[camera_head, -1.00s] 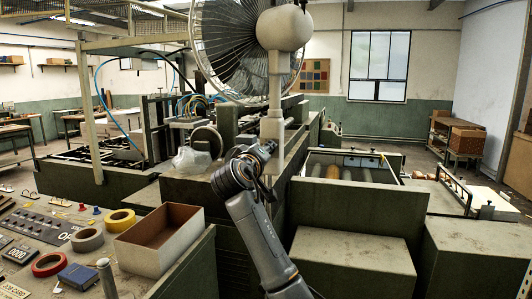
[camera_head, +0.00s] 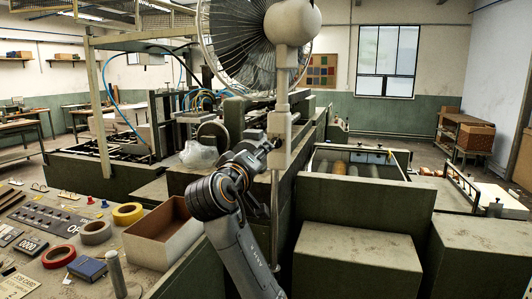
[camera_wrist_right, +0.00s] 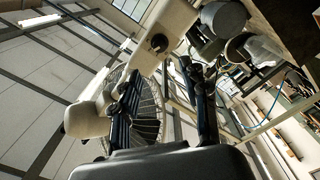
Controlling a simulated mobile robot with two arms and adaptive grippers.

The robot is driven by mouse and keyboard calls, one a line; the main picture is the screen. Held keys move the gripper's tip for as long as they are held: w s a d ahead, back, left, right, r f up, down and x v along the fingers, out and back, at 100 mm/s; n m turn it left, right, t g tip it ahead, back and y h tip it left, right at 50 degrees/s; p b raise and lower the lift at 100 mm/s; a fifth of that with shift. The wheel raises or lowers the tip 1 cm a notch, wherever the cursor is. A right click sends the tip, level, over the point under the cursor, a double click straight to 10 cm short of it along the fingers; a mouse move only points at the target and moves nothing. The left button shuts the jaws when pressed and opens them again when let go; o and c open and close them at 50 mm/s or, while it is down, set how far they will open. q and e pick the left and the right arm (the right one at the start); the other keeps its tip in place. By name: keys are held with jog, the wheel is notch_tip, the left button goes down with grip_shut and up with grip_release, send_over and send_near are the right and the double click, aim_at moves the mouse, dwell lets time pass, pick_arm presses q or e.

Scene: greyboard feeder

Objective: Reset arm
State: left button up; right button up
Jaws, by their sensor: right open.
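My right arm rises from the bottom middle of the head view, with its dark gripper (camera_head: 268,146) beside the pale post (camera_head: 281,122) of the standing fan (camera_head: 245,45). In the right wrist view the gripper (camera_wrist_right: 163,105) has its two dark fingers spread apart with a gap between them. The fan's pale body (camera_wrist_right: 150,45) and wire cage show beyond the fingers. I see nothing held. I cannot tell whether a finger touches the post. My left gripper is not in view.
A green machine (camera_head: 358,225) fills the middle and right. Open floor lies at the far right.

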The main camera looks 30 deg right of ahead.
jog(key=shift+s+a, duration=0.45)
jog(key=shift+a, duration=0.05)
